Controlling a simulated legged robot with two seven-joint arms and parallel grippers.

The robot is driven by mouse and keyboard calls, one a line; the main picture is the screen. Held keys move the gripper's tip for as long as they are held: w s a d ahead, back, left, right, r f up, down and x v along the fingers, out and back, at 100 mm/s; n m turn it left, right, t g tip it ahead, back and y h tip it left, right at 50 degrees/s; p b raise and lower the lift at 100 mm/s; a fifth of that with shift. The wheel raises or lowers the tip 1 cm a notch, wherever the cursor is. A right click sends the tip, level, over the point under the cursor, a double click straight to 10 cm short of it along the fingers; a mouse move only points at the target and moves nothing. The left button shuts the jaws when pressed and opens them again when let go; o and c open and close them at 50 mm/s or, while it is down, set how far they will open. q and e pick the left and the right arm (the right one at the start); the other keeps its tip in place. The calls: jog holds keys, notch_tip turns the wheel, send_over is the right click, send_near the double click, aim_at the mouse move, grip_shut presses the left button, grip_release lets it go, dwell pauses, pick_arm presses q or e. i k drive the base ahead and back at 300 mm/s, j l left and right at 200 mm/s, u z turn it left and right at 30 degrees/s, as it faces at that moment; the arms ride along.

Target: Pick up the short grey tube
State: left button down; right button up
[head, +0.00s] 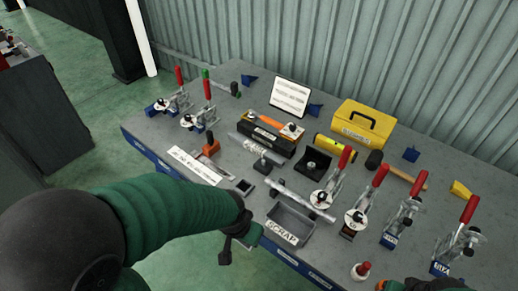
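Two grey tubes lie on the workbench (225,105). One grey tube (256,151) lies in front of the black tray with the orange-handled tool and looks slightly shorter. The other grey tube (300,199) lies nearer me, behind the SCRAP bin, its right end close to a clamp. My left gripper (226,254) is at the bench's front edge, left of the SCRAP bin and apart from both tubes; its fingers are small and dark, so their opening is unclear. Of my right arm only a green and dark part shows at the bottom right edge; its gripper is not visible.
The grey SCRAP bin (290,224) stands at the front edge. Red-handled toggle clamps (361,212) stand along the right, with others (203,110) at back left. A yellow toolbox (363,128), yellow cylinder (333,147) and hammer (400,174) lie behind. A corrugated wall closes the back.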

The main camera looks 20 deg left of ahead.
aim_at(263, 153)
jog(key=i+j+u, duration=0.3)
jog(key=j, duration=0.45)
jog(key=i+j+u, duration=0.35)
jog(key=i+j, duration=0.15)
jog(key=j, duration=0.2)
jog(key=i+j+u, duration=0.3)
jog(key=i+j, duration=0.25)
